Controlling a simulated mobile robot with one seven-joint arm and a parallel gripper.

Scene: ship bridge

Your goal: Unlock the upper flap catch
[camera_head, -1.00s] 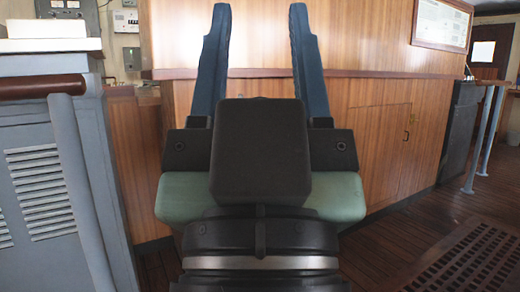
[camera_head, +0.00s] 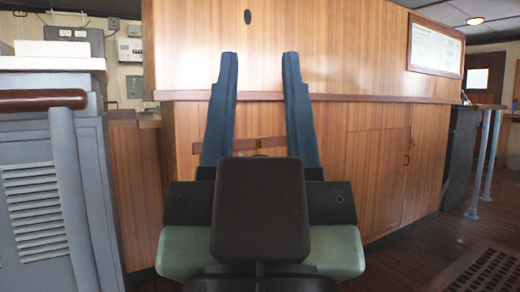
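My gripper (camera_head: 260,58) is in the centre, pointing away, with two blue fingers spread and a clear gap between them. It is open and nothing shows between the fingertips. Behind the fingers, low on the wood front, is a reddish-brown strip (camera_head: 238,146) with a small brass-coloured fitting (camera_head: 258,142) on it. The fitting is partly hidden by my gripper's body, so I cannot tell whether it is the upper flap catch or whether it is locked. No other flap catch is clearly visible.
A wooden counter (camera_head: 390,98) crosses the view behind my gripper, with a cupboard door (camera_head: 375,180) at its right. A grey vented cabinet (camera_head: 35,200) with a handrail (camera_head: 42,100) stands close at left. Open floor (camera_head: 430,250) and a grating (camera_head: 485,272) lie at right.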

